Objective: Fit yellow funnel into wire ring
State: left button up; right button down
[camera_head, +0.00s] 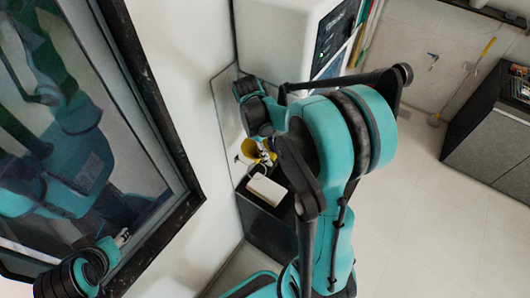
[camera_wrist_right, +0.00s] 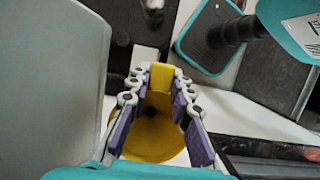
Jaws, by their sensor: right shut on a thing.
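My right gripper (camera_head: 264,157) reaches down from the upper right in the head view, beside the wall. It is shut on the yellow funnel (camera_head: 250,148). In the right wrist view, the purple-padded fingers of this gripper (camera_wrist_right: 160,88) hold the funnel's yellow tab (camera_wrist_right: 161,77). The funnel's round yellow body (camera_wrist_right: 150,138) lies beyond and partly behind the fingers. A thin curved line shows just above the pale block, but I cannot tell whether it is the wire ring. My left gripper (camera_head: 122,238) is at the lower left, too small to read.
A pale block (camera_head: 266,190) sits on a dark stand (camera_head: 262,207) just below the funnel. A white machine (camera_head: 285,38) stands behind my right arm. A dark-framed reflective pane (camera_head: 85,110) fills the left. The tiled floor (camera_head: 425,190) at right is open, with a dark cabinet (camera_head: 490,140) beyond.

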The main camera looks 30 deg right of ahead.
jog(key=shift+s+d+f, duration=0.1)
jog(key=shift+s+f, duration=0.15)
jog(key=shift+d+f+b, duration=0.1)
jog(key=shift+f+b, duration=0.2)
jog(key=shift+b, duration=0.05)
pick_arm(q)
notch_tip(320, 180, down, 9)
jog(key=b, duration=0.8)
pick_arm(e)
notch_tip(320, 180, down, 10)
jog(key=w, duration=0.1)
jog(key=shift+f, duration=0.25)
pick_arm(q)
jog(key=shift+d, duration=0.1)
pick_arm(e)
jog(key=c, duration=1.3)
grip_release()
